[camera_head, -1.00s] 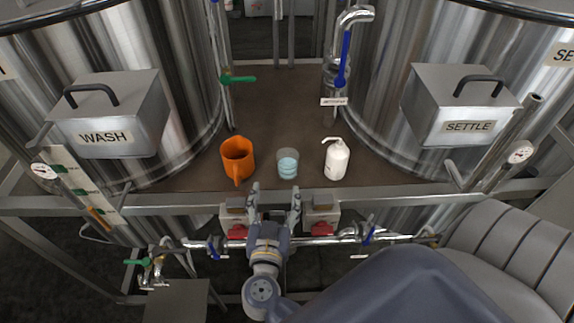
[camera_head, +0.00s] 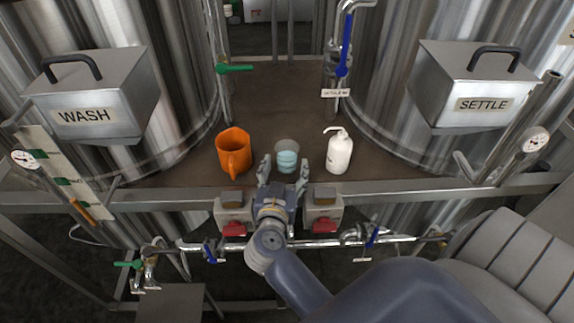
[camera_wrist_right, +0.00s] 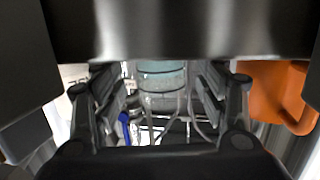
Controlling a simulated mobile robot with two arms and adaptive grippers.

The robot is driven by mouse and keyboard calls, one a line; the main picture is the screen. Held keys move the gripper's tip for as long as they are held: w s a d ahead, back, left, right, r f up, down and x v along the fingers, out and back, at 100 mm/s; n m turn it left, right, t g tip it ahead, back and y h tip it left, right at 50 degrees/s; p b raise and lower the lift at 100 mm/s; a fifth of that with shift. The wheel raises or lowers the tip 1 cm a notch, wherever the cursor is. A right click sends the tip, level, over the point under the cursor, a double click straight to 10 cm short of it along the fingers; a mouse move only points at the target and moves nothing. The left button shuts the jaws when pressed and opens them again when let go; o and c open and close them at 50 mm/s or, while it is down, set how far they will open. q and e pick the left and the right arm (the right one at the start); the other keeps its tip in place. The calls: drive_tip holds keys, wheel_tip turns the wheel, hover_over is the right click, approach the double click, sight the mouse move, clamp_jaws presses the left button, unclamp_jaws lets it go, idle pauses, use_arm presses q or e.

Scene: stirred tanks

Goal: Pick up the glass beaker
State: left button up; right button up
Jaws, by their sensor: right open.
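The glass beaker (camera_head: 287,152) is clear with pale blue liquid and stands upright on the brown platform, between the orange jug and the white bottle. My right gripper (camera_head: 284,166) is open, with its fingers just in front of the beaker, one toward each side of it. In the right wrist view the beaker (camera_wrist_right: 161,82) shows between the two open fingers (camera_wrist_right: 160,100), its upper part hidden by a dark band across the picture. I cannot tell whether a finger touches it. My left gripper is not in view.
An orange jug (camera_head: 233,152) stands left of the beaker and a white wash bottle (camera_head: 339,150) right of it. The WASH tank box (camera_head: 95,95) and SETTLE tank box (camera_head: 478,88) flank the platform (camera_head: 275,105). A metal rail runs along its front edge.

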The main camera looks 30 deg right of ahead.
drive_tip(key=shift+f+b+x, duration=0.25)
drive_tip(key=shift+b+x, duration=0.25)
drive_tip(key=shift+x, duration=0.65)
drive_tip(key=shift+w+r, duration=0.1)
drive_tip(key=shift+w, duration=0.1)
drive_tip(key=shift+s+r, duration=0.1)
drive_tip(key=c, duration=1.2)
wheel_tip(320, 180, up, 10)
drive_tip(key=shift+p, duration=0.5)
